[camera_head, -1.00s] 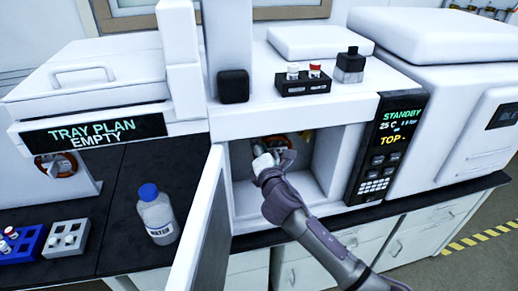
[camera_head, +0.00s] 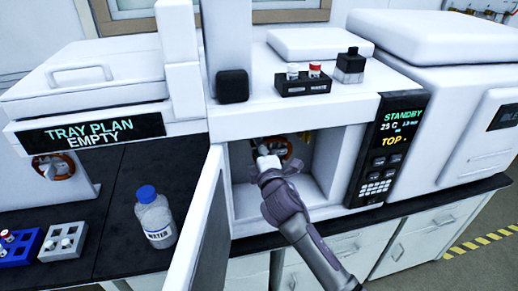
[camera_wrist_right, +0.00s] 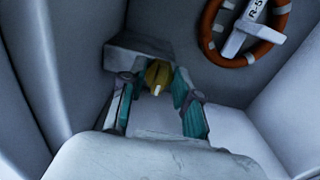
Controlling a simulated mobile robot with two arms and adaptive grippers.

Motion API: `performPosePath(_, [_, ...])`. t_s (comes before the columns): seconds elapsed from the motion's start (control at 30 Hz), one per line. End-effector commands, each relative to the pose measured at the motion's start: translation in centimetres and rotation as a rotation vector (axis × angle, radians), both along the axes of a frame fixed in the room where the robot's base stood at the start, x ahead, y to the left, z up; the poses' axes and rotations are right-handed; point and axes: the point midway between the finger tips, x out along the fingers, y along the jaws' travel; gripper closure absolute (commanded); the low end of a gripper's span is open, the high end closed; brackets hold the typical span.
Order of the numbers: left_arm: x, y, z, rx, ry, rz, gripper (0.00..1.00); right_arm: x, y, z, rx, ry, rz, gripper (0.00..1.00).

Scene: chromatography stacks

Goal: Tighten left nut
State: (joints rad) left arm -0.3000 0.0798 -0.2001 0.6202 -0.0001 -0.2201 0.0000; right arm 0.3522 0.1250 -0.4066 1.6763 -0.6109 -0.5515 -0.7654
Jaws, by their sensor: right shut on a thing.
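The left nut (camera_wrist_right: 158,75) is a small brass-yellow piece with a pale mark, seen in the right wrist view under a grey block at the back of the oven compartment. My right gripper (camera_wrist_right: 155,88) has its two teal-padded fingers on either side of the nut and is shut on it. In the head view my right gripper (camera_head: 266,158) reaches through the open door into the compartment; the nut is hidden there. My left gripper is not in view.
An orange ring with white clips (camera_wrist_right: 280,32) hangs right of the nut. The open white door (camera_head: 205,225) stands just left of my right arm. A water bottle (camera_head: 155,218) stands on the black bench farther left.

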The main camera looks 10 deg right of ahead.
Motion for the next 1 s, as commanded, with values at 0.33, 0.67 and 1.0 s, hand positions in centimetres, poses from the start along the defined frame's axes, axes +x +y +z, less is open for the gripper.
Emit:
performPosePath(0.33, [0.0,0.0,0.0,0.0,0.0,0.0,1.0,0.0,0.0,-0.1,0.01,0.002,0.0,1.0])
performPosePath(0.67, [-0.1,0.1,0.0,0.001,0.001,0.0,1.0,0.0,0.0,0.0,0.007,0.002,0.0,0.64])
performPosePath(1.0, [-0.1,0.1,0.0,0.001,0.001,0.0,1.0,-4.3,-0.1,-0.2,0.008,0.003,0.001,0.64])
